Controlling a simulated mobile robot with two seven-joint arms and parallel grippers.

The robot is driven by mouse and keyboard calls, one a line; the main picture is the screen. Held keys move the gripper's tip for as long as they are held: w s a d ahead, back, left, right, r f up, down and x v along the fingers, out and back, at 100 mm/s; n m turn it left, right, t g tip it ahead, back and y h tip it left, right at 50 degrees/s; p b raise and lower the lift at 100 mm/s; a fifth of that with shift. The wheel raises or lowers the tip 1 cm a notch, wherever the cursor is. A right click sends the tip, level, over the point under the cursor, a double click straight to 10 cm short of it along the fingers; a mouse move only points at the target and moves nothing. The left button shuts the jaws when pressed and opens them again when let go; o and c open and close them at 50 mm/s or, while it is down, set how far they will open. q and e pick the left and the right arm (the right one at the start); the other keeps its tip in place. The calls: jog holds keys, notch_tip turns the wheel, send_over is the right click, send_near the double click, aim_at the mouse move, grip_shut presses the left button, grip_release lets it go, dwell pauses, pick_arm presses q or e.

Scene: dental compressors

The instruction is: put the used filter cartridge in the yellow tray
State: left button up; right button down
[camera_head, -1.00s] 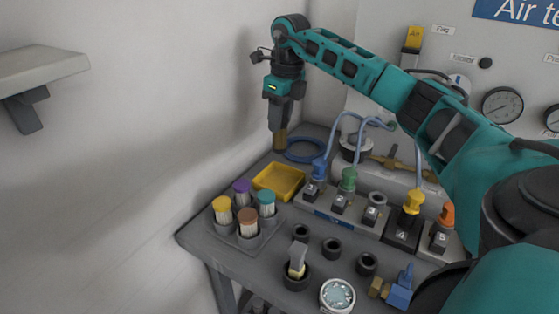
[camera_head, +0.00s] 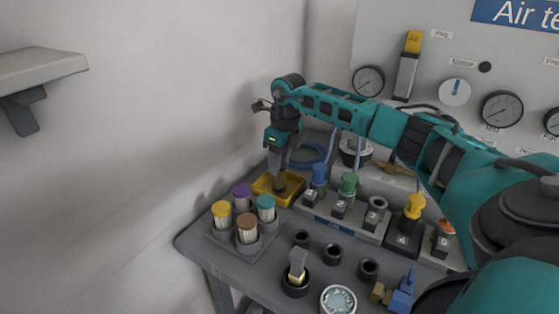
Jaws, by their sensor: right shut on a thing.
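My right gripper (camera_head: 278,168) points straight down over the yellow tray (camera_head: 262,190) at the back left of the bench. It is shut on the used filter cartridge (camera_head: 279,183), a dull brown cylinder. The cartridge's lower end is within the tray's outline, behind its front rim. I cannot tell whether it touches the tray floor. The gripper and cartridge hide part of the tray. My left gripper is not in view.
A grey holder (camera_head: 241,241) with several colour-capped cartridges stands just in front of the tray. A numbered valve block (camera_head: 342,222) with blue and green plugs is to the right. A coiled blue hose (camera_head: 309,156) lies behind. Black sockets (camera_head: 332,250) and a round gauge (camera_head: 338,299) are nearer.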

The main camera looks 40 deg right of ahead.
jog(key=shift+f, duration=0.15)
jog(key=c, duration=0.7)
grip_release()
pick_arm(q)
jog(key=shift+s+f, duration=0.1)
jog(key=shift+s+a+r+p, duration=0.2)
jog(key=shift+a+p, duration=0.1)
jog(key=shift+p, duration=0.15)
pick_arm(e)
jog(key=r, duration=0.4)
jog(key=s+r, duration=0.1)
jog(key=r, duration=0.7)
jog(key=shift+s+d+r, duration=0.15)
jog(key=shift+s+d, duration=0.05)
